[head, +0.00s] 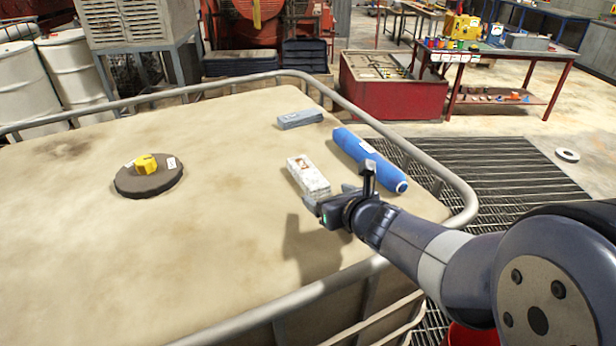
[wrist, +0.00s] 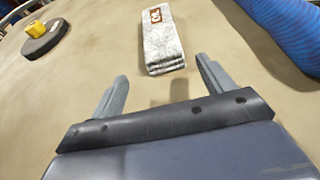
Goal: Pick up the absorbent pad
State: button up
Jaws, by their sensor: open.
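A white, grey-speckled folded pad with a label, which looks like the absorbent pad (head: 309,176), lies flat on the beige tank top. It also shows in the wrist view (wrist: 163,42), top centre, its near end just beyond the fingers. My gripper (head: 330,197) is at the near end of the pad in the head view. In the wrist view my gripper (wrist: 163,88) has its two fingers spread wide, with only bare surface and a shadow between them. The pad is in line with the gap, apart from the fingers.
A blue roll (head: 368,158) lies close right of the pad. A grey-blue folded bundle (head: 300,119) lies farther back. A dark round cap (head: 135,183) with a yellow piece (head: 146,164) is at left. A metal rail (head: 437,185) edges the top. The surface between is bare.

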aim_at(322, 191)
jog(key=shift+d+x, duration=0.15)
jog(key=shift+x, duration=1.05)
jog(key=shift+d+x, duration=0.1)
jog(key=shift+x, duration=1.1)
jog(key=shift+f, duration=0.1)
jog(key=shift+c, duration=0.4)
jog(key=shift+d, duration=0.1)
jog(key=c, duration=1)
jog(key=shift+c, duration=0.2)
notch_tip(322, 191, up, 10)
jog(key=p, duration=0.5)
